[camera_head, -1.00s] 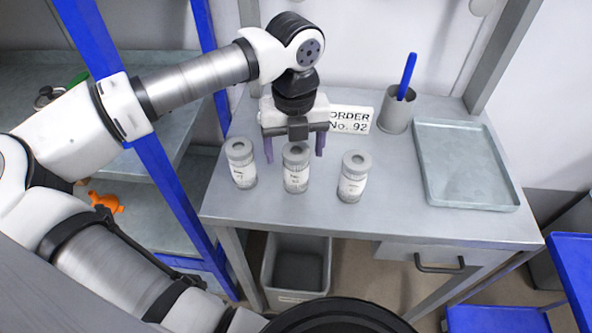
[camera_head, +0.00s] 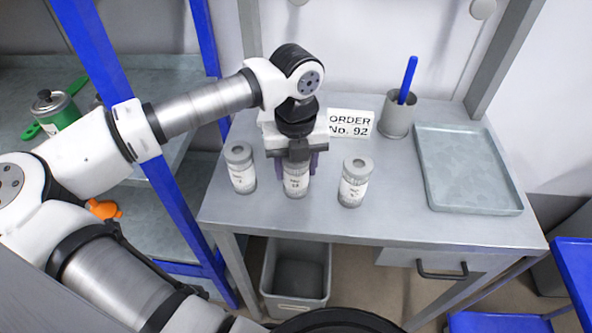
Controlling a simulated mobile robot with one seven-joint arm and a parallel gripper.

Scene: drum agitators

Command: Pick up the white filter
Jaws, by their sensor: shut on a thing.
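Three white filters with grey caps and printed labels stand upright in a row on the grey table. My gripper (camera_head: 297,167) is shut on the middle white filter (camera_head: 296,186), with its purple fingers on either side of the upper part. The gripper hides that filter's cap. The left white filter (camera_head: 241,170) and the right white filter (camera_head: 355,184) stand apart from the gripper. The middle filter appears to rest on the table.
The table (camera_head: 400,225) also holds an "ORDER No. 92" sign (camera_head: 350,123), a grey cup (camera_head: 397,117) with a blue pen, and an empty grey tray (camera_head: 468,168). A blue-framed shelf stands left. A grey bin (camera_head: 297,281) is below.

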